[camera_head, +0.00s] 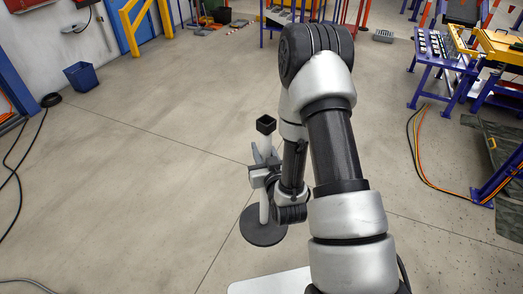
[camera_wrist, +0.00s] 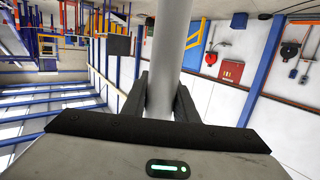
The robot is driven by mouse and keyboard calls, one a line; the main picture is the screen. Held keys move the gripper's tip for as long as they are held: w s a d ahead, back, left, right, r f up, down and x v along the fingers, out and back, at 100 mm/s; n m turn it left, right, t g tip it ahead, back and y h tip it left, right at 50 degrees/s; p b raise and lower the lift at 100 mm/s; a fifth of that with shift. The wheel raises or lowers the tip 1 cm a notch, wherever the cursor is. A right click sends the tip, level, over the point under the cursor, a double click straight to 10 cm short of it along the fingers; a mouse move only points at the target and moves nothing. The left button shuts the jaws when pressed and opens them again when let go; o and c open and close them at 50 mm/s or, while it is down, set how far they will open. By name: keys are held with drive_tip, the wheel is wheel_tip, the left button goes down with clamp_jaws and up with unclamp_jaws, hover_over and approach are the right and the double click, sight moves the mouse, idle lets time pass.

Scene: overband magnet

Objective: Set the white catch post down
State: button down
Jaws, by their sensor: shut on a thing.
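The white catch post (camera_head: 265,208) is in the middle of the head view, upright, with a dark round base (camera_head: 263,228) and a black square cup on top. My gripper (camera_head: 264,176) is shut around the post's shaft about midway up. In the wrist view the pale shaft (camera_wrist: 173,45) runs between the two dark fingers of my gripper (camera_wrist: 160,95). Part of the shaft is hidden by the gripper. I cannot tell whether the base touches the floor or hangs a little above it.
The concrete floor (camera_head: 150,180) around the post is clear, widest to the left. A blue bin (camera_head: 82,77) stands by the left wall. Orange and black cables (camera_head: 425,165) lie on the floor at right, near a purple-framed table (camera_head: 440,60). Black cables lie at far left.

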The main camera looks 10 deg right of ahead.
drive_tip(key=w+f+n+y+b, duration=0.1)
drive_tip(key=w+f+b, duration=0.3)
drive_tip(key=f, duration=0.8)
drive_tip(key=w+f+n+y+b, duration=0.1)
drive_tip(key=f+b, duration=0.4)
drive_tip(key=f, duration=0.8)
wheel_tip(320, 180, down, 33)
drive_tip(key=s+n+y+b, duration=0.1)
drive_tip(key=s+y+b, duration=0.1)
drive_tip(key=b, duration=1.4)
drive_tip(key=shift+s+d+n+g+y, duration=0.15)
drive_tip(key=shift+s+n+g+y, duration=0.15)
drive_tip(key=shift+s+y, duration=0.1)
drive_tip(key=shift+r, duration=0.1)
